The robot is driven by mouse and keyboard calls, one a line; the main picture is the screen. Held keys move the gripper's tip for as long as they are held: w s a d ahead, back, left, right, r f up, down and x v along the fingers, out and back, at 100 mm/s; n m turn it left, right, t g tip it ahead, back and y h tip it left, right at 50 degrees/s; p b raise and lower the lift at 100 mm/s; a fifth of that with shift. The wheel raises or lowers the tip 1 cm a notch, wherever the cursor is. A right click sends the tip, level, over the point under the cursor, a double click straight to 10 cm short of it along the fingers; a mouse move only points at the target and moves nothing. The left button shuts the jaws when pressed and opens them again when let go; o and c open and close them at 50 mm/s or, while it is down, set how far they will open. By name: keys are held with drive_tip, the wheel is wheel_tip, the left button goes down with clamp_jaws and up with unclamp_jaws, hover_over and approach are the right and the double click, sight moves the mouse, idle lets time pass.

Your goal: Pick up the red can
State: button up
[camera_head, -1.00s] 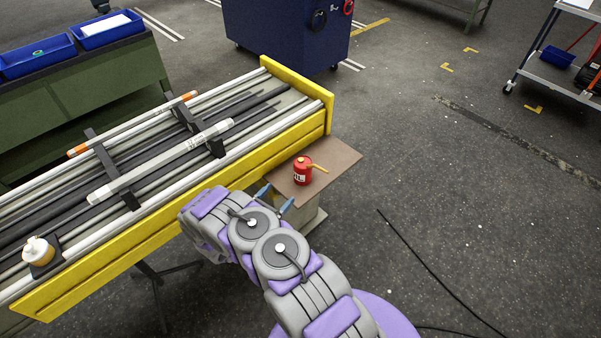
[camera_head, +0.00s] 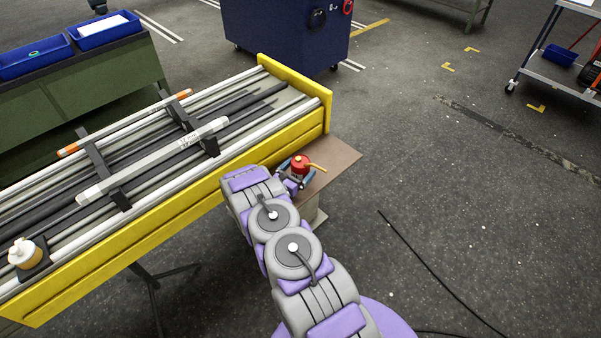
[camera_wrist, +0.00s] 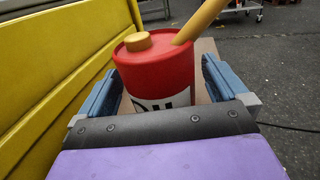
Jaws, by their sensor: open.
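The red can (camera_head: 300,166) stands upright on a small brown board (camera_head: 338,160) beside the yellow-sided rack. It has a yellow cap and a yellow spout that points right in the head view. My gripper (camera_head: 295,180) is at the can, with its blue fingers on either side of it. In the wrist view the can (camera_wrist: 158,75) sits between the two open fingers of my gripper (camera_wrist: 160,90). A gap shows at the right finger; the left finger is close to the can. The can's lower part is hidden behind my gripper's black and purple body.
The yellow wall (camera_head: 200,205) of the rack runs close along the left of my gripper. The rack holds long rods and a white-and-yellow bottle (camera_head: 27,253). A blue cabinet (camera_head: 280,35) stands behind. The floor to the right is open, with a black cable (camera_head: 430,265).

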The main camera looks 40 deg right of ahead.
drive_tip(key=x, duration=0.3)
drive_tip(key=shift+f, duration=0.1)
drive_tip(key=shift+a, duration=0.4)
drive_tip(key=shift+c, duration=0.3)
drive_tip(key=shift+d, duration=0.25)
drive_tip(key=c, duration=0.7)
drive_tip(key=shift+a, duration=0.1)
drive_tip(key=c, duration=0.4)
